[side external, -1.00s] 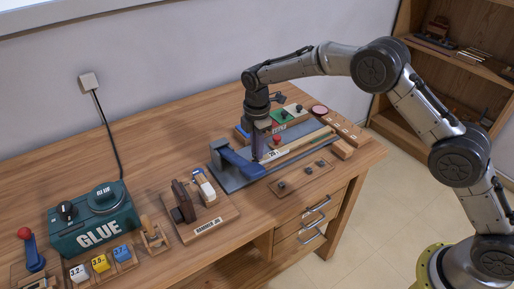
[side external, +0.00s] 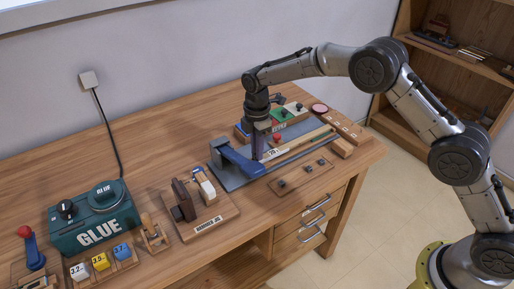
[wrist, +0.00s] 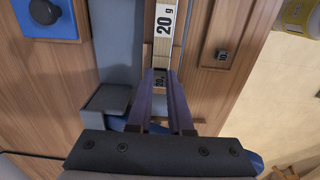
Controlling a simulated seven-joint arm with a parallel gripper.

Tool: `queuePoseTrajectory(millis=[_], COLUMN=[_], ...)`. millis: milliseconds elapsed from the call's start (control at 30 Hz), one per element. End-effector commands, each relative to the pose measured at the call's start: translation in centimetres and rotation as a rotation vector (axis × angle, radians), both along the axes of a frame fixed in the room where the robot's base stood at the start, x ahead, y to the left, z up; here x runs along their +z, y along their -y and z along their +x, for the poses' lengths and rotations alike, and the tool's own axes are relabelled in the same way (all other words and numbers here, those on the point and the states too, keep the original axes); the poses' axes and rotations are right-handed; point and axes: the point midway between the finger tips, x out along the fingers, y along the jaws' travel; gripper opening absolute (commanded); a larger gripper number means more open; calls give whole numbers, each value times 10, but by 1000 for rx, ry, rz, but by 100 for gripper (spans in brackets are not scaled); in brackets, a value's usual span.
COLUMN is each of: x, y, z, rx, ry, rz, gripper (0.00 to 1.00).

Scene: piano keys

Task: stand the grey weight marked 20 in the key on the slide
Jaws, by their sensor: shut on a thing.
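The grey weight marked 20 (wrist: 159,82) shows in the wrist view between the fingertips of my gripper (wrist: 161,76), which is shut on it. The wooden key (side external: 300,143) lies along the grey-blue slide (side external: 232,180). A white label reading 20 g (wrist: 166,22) is on the key, just ahead of the fingertips. The weight is hidden there by the fingers. I cannot tell whether its base touches the key.
A small board with dark weights (side external: 301,177) lies in front of the slide. The HAMMER JIG (side external: 208,212) and green GLUE box (side external: 95,225) stand to the left. Open tabletop lies behind the GLUE box.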

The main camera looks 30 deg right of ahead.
Motion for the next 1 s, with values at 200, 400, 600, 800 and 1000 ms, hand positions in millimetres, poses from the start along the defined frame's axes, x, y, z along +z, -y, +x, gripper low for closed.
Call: queuePoseTrajectory(millis=[200,400,600,800,1000], x=[0,0,-2,-4,-6], y=[0,0,0,0,0], z=[0,0,0,0,0], rx=[0,0,0,0,0], ry=[0,0,0,0,0], rz=[0,0,0,0,0], gripper=[0,0,0,0,0])
